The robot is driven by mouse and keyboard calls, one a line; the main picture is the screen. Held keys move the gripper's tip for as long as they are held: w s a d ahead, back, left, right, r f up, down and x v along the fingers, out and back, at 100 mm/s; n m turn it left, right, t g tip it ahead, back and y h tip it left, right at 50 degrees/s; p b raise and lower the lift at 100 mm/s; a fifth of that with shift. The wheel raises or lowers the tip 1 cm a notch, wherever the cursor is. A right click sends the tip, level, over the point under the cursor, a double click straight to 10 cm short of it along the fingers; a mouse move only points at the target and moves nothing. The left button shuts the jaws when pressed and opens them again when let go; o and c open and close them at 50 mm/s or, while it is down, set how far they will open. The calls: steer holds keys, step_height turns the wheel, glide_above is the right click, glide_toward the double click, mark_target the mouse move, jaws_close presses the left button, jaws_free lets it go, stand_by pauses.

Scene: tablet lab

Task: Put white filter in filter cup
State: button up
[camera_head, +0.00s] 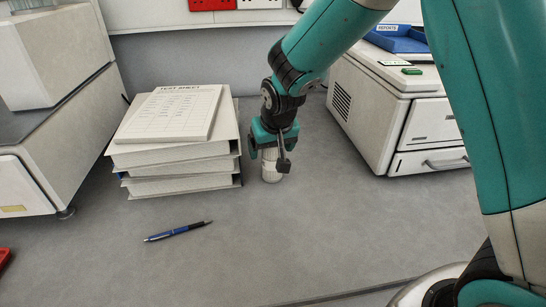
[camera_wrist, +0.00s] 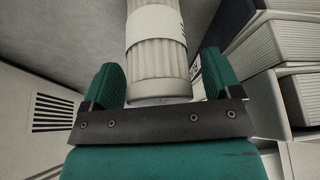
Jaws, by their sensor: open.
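A white ribbed cylinder with a pale band, apparently the white filter (camera_head: 271,170), stands on the grey bench just right of the stacked binders. In the wrist view the filter (camera_wrist: 158,62) is between the two teal fingers of my gripper (camera_wrist: 160,80), with a visible gap to the left finger. My gripper (camera_head: 268,150) is open around the filter's upper part in the head view and partly hides it. I cannot make out a filter cup in either view.
Stacked binders (camera_head: 180,165) with a test sheet (camera_head: 173,112) on top stand close left of my gripper. A blue pen (camera_head: 178,231) lies on the bench in front. A white machine (camera_head: 405,120) stands to the right. The front bench (camera_head: 270,245) is mostly clear.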

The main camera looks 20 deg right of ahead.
steer(key=shift+w+f, duration=0.1)
steer(key=shift+f, duration=0.15)
steer(key=c, duration=1.1)
steer(key=shift+r, duration=0.1)
